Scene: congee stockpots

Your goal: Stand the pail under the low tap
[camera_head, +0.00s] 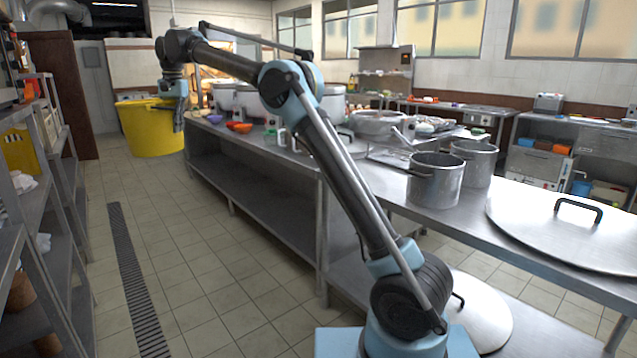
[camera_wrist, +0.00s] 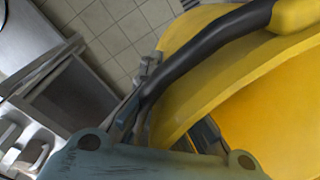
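The pail is a large yellow bucket (camera_head: 150,128) at the left of the head view, beyond the near end of the counter's aisle side. My gripper (camera_head: 179,118) is at its right side, near the rim. In the wrist view the pail (camera_wrist: 245,75) fills the right, with a black handle bar (camera_wrist: 205,52) with a yellow grip across it. One finger is outside the wall and one inside, so my gripper (camera_wrist: 175,125) looks shut on the rim. The pail looks upright; whether its base touches the floor is unclear. I cannot make out a low tap.
A long steel counter (camera_head: 260,160) with large pots runs along the right of the aisle. Shelves (camera_head: 50,190) line the left. A floor drain grate (camera_head: 135,280) runs along the tiled floor, which is otherwise clear. A big lid (camera_head: 565,232) lies on the near counter.

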